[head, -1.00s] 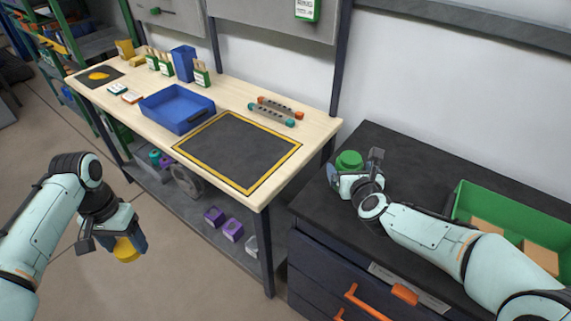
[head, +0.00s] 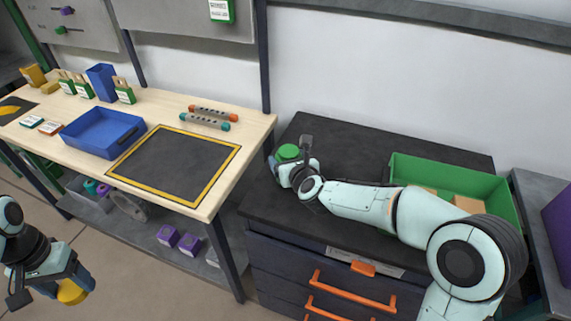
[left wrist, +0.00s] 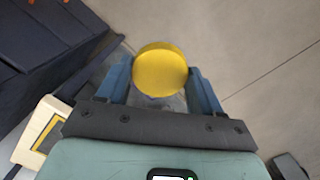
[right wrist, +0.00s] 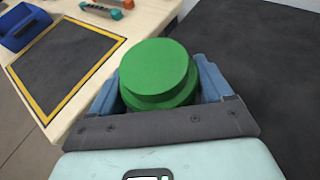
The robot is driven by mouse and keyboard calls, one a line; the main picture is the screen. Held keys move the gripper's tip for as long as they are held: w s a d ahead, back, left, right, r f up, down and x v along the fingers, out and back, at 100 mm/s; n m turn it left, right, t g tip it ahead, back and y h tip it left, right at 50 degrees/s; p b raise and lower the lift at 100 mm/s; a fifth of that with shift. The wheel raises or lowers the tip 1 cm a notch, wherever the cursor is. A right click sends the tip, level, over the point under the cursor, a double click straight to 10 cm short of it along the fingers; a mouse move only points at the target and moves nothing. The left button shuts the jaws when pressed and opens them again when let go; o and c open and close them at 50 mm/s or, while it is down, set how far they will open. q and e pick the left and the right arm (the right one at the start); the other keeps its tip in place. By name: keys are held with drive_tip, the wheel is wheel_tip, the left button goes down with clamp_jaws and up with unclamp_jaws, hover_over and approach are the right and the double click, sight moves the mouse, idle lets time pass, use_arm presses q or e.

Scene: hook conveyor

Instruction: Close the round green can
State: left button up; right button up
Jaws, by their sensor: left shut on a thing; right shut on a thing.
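The round green can (head: 287,152) is at the left end of the dark cabinet top. In the right wrist view the can (right wrist: 155,68) shows a smooth green disc-like top above a wider green rim; I cannot tell whether the top is a separate part. My right gripper (head: 286,170) is shut on the can, one finger on each side. My left gripper (head: 68,284) is shut on a round yellow lid-like piece (left wrist: 160,70), held over the floor at the lower left, well apart from the can. The can's lower part is hidden by the right gripper.
The wooden workbench (head: 255,125) holds a blue tray (head: 100,134) and a yellow-edged dark mat (head: 170,165). Orange drawer handles (head: 350,290) stick out in front.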

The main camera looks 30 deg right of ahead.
sight(288, 150)
drive_tip(key=shift+r, duration=0.1)
